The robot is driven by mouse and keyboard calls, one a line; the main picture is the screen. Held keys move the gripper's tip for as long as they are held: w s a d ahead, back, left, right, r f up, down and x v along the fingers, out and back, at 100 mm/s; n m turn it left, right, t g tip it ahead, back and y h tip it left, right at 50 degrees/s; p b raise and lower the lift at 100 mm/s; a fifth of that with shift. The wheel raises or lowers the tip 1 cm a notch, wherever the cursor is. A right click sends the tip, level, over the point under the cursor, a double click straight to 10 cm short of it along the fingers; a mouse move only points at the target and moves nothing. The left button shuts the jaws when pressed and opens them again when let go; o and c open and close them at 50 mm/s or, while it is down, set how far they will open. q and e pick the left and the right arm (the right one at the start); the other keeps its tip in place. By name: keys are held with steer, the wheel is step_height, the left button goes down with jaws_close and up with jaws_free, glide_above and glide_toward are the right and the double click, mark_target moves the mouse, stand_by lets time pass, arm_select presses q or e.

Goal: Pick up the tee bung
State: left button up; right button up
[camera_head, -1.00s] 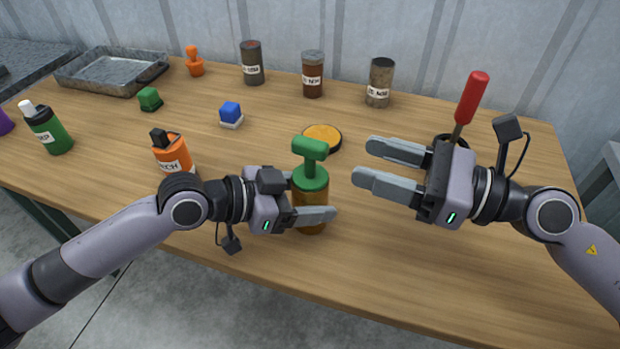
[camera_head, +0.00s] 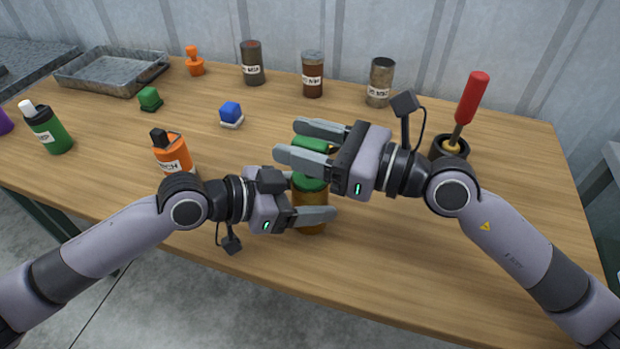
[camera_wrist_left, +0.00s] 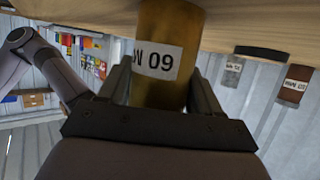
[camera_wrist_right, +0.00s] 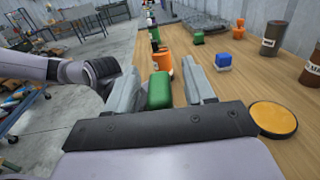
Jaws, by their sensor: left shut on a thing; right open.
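The green tee bung (camera_head: 314,145) has a T-shaped handle and stands upright in the top of an amber canister (camera_head: 310,199). Its handle bar also shows in the right wrist view (camera_wrist_right: 159,90). My left gripper (camera_head: 314,213) is shut on the canister's side, below the green part. The left wrist view shows the canister's white label (camera_wrist_left: 157,62) between the fingers. My right gripper (camera_head: 289,139) is open, with its fingers on either side of the bung's handle. The fingers and palm partly hide the handle; contact with it cannot be told.
A round yellow-topped disc (camera_wrist_right: 272,118) lies behind the canister. An orange bottle (camera_head: 172,155) stands left of it. A red-handled tool (camera_head: 468,105) stands in a dark holder at right. Several labelled cans (camera_head: 312,75) line the back. The front right of the table (camera_head: 400,265) is clear.

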steer(key=shift+w+a, duration=0.2)
steer(key=shift+a, duration=0.25)
jaws_close()
steer(key=shift+r, duration=0.15)
step_height(320, 180, up, 10)
steer(key=shift+f, duration=0.1)
arm_select(q)
steer(key=o, duration=1.2)
